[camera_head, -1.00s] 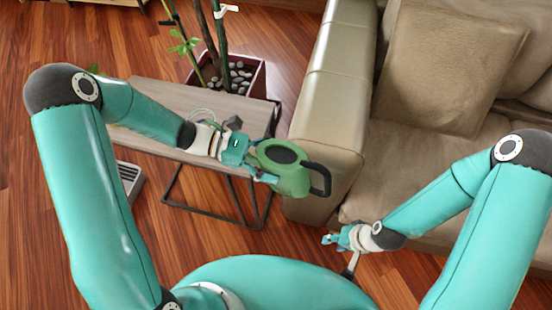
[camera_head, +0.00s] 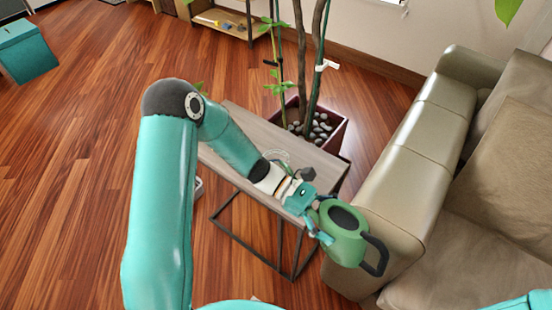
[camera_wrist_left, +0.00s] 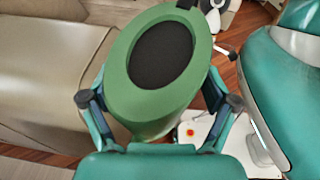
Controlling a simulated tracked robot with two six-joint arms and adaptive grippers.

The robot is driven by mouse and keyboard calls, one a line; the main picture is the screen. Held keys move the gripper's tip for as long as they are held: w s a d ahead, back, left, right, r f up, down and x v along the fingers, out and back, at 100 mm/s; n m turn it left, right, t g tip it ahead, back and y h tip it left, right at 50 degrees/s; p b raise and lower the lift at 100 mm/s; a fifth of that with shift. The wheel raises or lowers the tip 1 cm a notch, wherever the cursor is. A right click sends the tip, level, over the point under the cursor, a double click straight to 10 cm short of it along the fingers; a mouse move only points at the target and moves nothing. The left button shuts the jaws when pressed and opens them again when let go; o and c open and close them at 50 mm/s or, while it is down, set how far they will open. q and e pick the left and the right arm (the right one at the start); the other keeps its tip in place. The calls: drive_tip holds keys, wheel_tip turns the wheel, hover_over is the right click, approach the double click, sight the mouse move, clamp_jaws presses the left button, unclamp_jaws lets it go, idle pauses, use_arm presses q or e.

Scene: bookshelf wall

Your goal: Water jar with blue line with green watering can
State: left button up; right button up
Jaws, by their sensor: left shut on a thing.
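My left gripper (camera_head: 318,222) is shut on the green watering can (camera_head: 338,247), holding it in the air in front of the sofa arm. The can has a dark oval top and a black handle on its right side. In the left wrist view, the can (camera_wrist_left: 140,108) sits between both fingers of my left gripper (camera_wrist_left: 158,102). I see no jar with a blue line in any view. In the head view only a piece of my right arm shows at the bottom right corner; small parts at the upper right of the left wrist view may be my right gripper, unclear.
A grey-topped low table (camera_head: 236,120) with a dark metal frame stands under my left forearm. Behind it is a plant in a dark red pot (camera_head: 335,134) with pebbles. The beige sofa (camera_head: 415,155) is on the right. Wooden floor (camera_head: 85,190) is open at left; a teal box (camera_head: 28,52) stands far left.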

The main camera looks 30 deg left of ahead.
sight(338, 215)
use_arm(q)
drive_tip(key=shift+r+h, duration=0.3)
drive_tip(key=shift+r, duration=0.35)
drive_tip(key=shift+r+p, duration=0.35)
drive_tip(key=shift+r, duration=0.05)
drive_tip(key=shift+w+a+r+n+h+p, duration=0.15)
drive_tip(key=shift+r+n+h+p, duration=0.25)
drive_tip(key=shift+r+h+p, duration=0.6)
idle(6.0)
